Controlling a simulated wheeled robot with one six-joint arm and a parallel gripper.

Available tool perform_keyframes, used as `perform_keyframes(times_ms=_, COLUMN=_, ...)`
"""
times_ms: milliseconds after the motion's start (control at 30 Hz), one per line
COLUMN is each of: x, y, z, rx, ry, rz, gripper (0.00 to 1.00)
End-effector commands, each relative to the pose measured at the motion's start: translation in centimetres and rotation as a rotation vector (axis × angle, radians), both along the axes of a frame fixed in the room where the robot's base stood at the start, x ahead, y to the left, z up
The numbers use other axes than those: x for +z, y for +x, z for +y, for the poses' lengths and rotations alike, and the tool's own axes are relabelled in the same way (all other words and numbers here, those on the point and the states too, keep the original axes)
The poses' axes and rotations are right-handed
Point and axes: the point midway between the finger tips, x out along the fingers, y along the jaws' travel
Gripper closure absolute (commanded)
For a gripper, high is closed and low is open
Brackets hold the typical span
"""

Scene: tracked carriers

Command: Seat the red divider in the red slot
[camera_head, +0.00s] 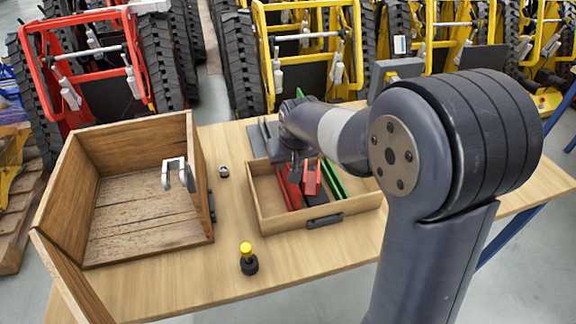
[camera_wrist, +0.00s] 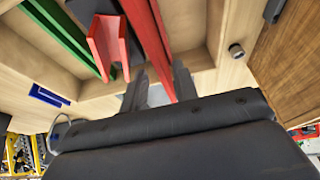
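A long flat red piece, apparently the red divider (camera_head: 289,190), lies in the left part of a shallow wooden tray (camera_head: 264,206). In the wrist view the red divider (camera_wrist: 148,38) runs toward the space between my fingers. A short red U-shaped channel, apparently the red slot (camera_head: 311,180), stands just to its right; it also shows in the wrist view (camera_wrist: 106,45). My gripper (camera_head: 296,172) is low over the tray's back left part, its fingers apart. The wrist view shows a gap between the fingers (camera_wrist: 158,92). Whether they touch the divider is hidden.
Green strips (camera_head: 333,180) and a black piece (camera_head: 316,196) share the tray. A large open wooden box (camera_head: 150,215) with a grey bracket (camera_head: 174,172) stands left. A yellow-topped black knob (camera_head: 248,259) and a small metal cylinder (camera_head: 223,171) are on the table (camera_head: 300,255). The front table is mostly clear.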

Motion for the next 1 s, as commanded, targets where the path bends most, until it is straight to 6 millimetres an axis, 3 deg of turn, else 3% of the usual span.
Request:
perform_keyframes(times_ms=200, x=4.7, y=-1.7, z=-0.5, rx=0.000, ry=0.002, rz=-0.005, gripper=0.72)
perform_keyframes(times_ms=400, x=7.5, y=-3.0, z=-0.8, rx=0.000, ry=0.001, rz=-0.002, gripper=0.72)
perform_keyframes(times_ms=633, x=8.6, y=-3.4, z=-1.0, rx=0.000, ry=0.000, rz=0.000, gripper=0.72)
perform_keyframes(times_ms=1000, x=8.2, y=-3.3, z=-0.9, rx=0.000, ry=-0.001, rz=0.002, gripper=0.72)
